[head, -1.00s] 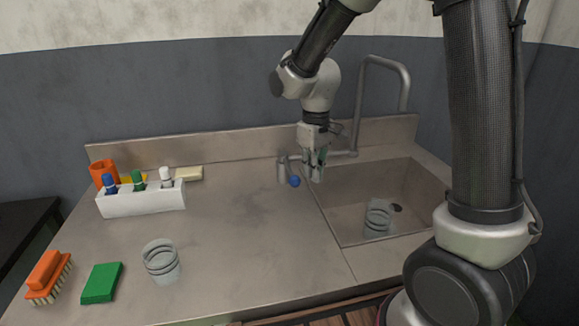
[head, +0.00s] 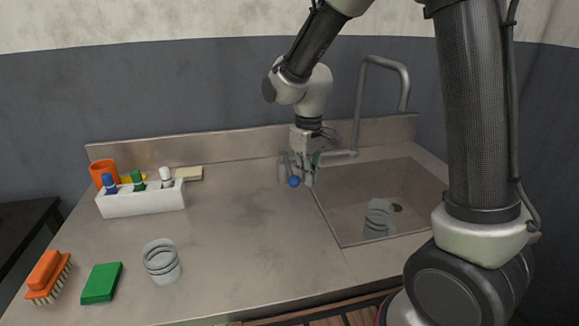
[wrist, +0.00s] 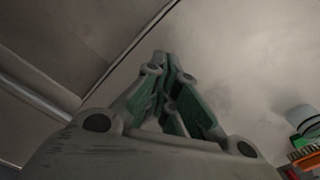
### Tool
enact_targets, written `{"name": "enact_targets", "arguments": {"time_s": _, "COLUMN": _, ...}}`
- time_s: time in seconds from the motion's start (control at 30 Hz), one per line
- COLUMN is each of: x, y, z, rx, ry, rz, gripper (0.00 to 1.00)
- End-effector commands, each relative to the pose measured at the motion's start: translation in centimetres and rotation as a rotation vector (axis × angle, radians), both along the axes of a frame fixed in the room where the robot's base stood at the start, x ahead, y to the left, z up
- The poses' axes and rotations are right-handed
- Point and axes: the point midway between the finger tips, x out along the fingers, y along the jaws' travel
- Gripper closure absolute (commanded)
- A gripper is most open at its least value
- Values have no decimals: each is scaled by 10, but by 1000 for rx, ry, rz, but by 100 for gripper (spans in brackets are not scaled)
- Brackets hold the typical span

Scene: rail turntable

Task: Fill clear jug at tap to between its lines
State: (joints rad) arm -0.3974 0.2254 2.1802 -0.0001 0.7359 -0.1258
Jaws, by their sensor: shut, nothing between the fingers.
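A clear jug (head: 379,218) with ring lines stands in the sink (head: 340,205), near the drain. I cannot make out water in it. The grey tap (head: 359,105) arches up behind the sink and its spout hangs over the right part of the basin. A blue knob (head: 294,181) sits on the counter side of the tap, beside a short grey post. My gripper (head: 306,182) points down just right of the blue knob, shut and empty; I cannot tell if it touches the knob. In the wrist view my gripper's fingers (wrist: 163,62) meet at the tips.
A second clear ringed jug (head: 162,262) stands at the front left of the counter. A green sponge (head: 102,283) and an orange brush (head: 47,276) lie left of it. A white caddy (head: 142,203) holds bottles at the back left. The counter's middle is clear.

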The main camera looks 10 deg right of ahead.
Motion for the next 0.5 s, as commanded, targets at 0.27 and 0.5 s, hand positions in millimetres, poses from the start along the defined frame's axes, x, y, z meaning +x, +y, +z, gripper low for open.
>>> {"name": "enact_targets", "arguments": {"time_s": 0.27, "x": 0, "y": 7, "z": 0, "rx": 0, "ry": 0, "rz": 1, "gripper": 100}}
{"name": "enact_targets", "arguments": {"time_s": 0.5, "x": 0, "y": 13, "z": 0, "rx": 0, "ry": 0, "rz": 1, "gripper": 100}}
